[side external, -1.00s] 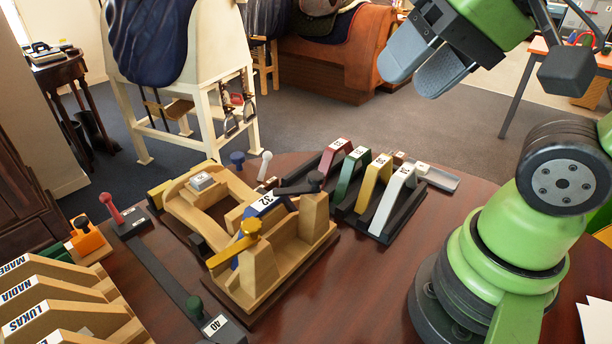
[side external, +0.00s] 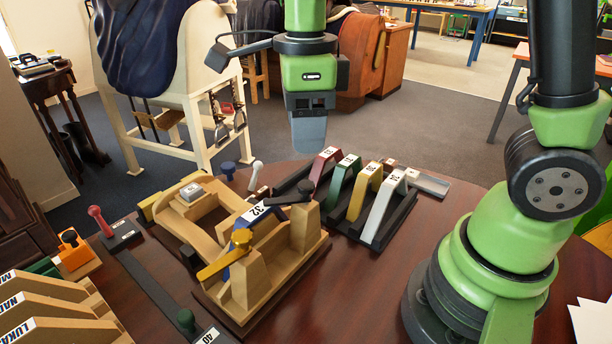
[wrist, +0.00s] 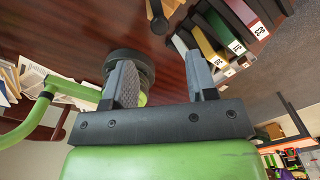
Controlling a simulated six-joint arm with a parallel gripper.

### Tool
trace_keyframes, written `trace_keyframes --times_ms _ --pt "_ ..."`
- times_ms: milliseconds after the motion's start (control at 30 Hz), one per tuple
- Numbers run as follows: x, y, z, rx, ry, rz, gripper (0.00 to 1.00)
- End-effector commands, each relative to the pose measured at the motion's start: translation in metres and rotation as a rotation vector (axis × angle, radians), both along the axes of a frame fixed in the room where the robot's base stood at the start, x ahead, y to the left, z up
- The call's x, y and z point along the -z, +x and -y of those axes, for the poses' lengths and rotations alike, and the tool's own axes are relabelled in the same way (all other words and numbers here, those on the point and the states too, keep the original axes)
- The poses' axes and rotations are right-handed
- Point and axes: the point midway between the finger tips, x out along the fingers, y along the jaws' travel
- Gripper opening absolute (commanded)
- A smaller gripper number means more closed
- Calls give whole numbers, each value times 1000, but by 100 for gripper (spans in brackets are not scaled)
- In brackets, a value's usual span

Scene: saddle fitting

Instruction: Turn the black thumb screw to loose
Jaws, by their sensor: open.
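The black thumb screw (side external: 303,188) sits on a wooden post at the right of the wooden fixture (side external: 262,285), with a flat black arm reaching left from it. A yellow lever (side external: 228,257) sits on the front post. A blue piece marked 32 (side external: 255,213) stands between the posts. My gripper (side external: 309,145) hangs above and behind the screw, pointing down and clear of everything. In the wrist view, its two grey fingers (wrist: 160,85) are apart with nothing between them.
A rack of numbered arches (side external: 365,200) in red, green, yellow and white stands right of the fixture. Named wooden pieces (side external: 55,310) stand front left. A red knob (side external: 97,215) and a green knob (side external: 186,318) stand on a dark strip.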

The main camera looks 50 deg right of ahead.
Motion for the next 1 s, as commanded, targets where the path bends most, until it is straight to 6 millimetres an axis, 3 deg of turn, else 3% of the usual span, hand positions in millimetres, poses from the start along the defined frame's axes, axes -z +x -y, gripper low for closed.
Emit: trace_keyframes --times_ms 400,600,833,867,1000 --pt "71 -1 0 -2 1 -5 52" --pt "84 -1 0 -1 2 -1 52" --pt "84 -1 0 -1 2 1 52" --pt "84 -1 0 -1 2 1 50" --pt "84 -1 0 -2 2 1 18"
